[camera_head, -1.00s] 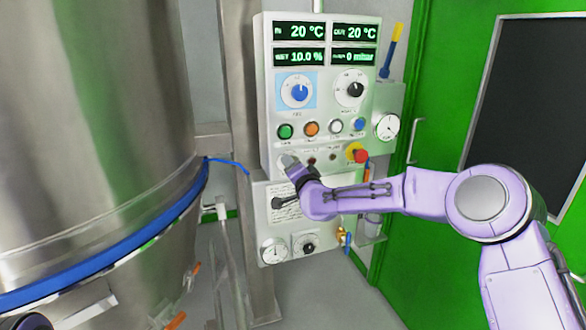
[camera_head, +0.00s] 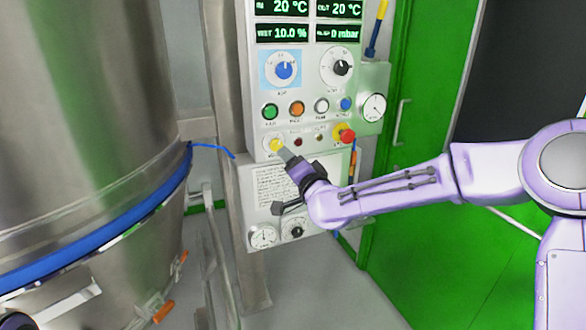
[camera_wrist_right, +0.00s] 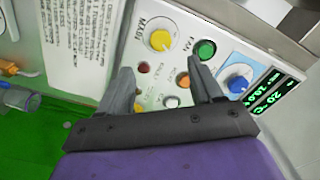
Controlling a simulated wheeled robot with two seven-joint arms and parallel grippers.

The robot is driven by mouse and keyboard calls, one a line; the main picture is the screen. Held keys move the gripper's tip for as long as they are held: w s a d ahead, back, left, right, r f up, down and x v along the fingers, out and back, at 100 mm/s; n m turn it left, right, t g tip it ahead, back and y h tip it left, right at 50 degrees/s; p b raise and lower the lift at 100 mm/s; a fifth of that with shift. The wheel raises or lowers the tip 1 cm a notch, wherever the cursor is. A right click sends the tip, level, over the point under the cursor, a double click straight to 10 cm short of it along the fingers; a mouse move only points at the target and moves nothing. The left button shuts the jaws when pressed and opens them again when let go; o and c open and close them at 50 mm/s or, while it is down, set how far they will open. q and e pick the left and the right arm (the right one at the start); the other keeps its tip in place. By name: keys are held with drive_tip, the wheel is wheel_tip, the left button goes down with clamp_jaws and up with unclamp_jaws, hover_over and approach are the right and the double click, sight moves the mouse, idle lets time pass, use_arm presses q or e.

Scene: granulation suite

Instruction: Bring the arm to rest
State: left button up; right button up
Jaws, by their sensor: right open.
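My right arm comes in from the right in the head view, and its gripper (camera_head: 284,153) is at the lower left of the white control panel (camera_head: 312,92). A yellow knob (camera_head: 276,146) shows just beyond the fingertips. In the right wrist view the gripper (camera_wrist_right: 160,66) is open with nothing between its fingers. The yellow knob (camera_wrist_right: 160,40), marked MAIN, lies ahead of the fingers and looks clear of them, though the gap to the panel is hard to judge.
A red stop button (camera_head: 345,134) and a gauge (camera_head: 373,107) are right of the gripper. A black lever (camera_head: 278,208) and lower gauges (camera_head: 263,237) are below. A large steel vessel (camera_head: 80,110) stands left, a green door (camera_head: 425,130) right.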

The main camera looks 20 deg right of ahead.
idle(0.4)
drive_tip(key=s+d+f+n+g+h, duration=0.1)
drive_tip(key=s+f+g, duration=0.2)
drive_tip(key=s+f, duration=0.55)
drive_tip(key=s+d+f+g+h, duration=0.15)
drive_tip(key=s+f, duration=0.25)
drive_tip(key=f, duration=1)
drive_tip(key=s+d+f+n+g, duration=0.1)
drive_tip(key=s+f+g, duration=0.4)
drive_tip(key=f, duration=0.6)
drive_tip(key=s+d+f+g, duration=0.1)
drive_tip(key=s+f, duration=0.3)
drive_tip(key=s, duration=0.5)
drive_tip(key=s+d+f+n+g+h, duration=0.1)
drive_tip(key=s+f, duration=0.3)
drive_tip(key=s, duration=0.5)
drive_tip(key=s+d+f+n+g, duration=0.1)
drive_tip(key=s+d+f+g, duration=0.1)
drive_tip(key=s+f, duration=0.3)
drive_tip(key=s+g, duration=0.1)
drive_tip(key=s, duration=0.3)
drive_tip(key=shift+h, duration=0.25)
drive_tip(key=shift+c, duration=0.4)
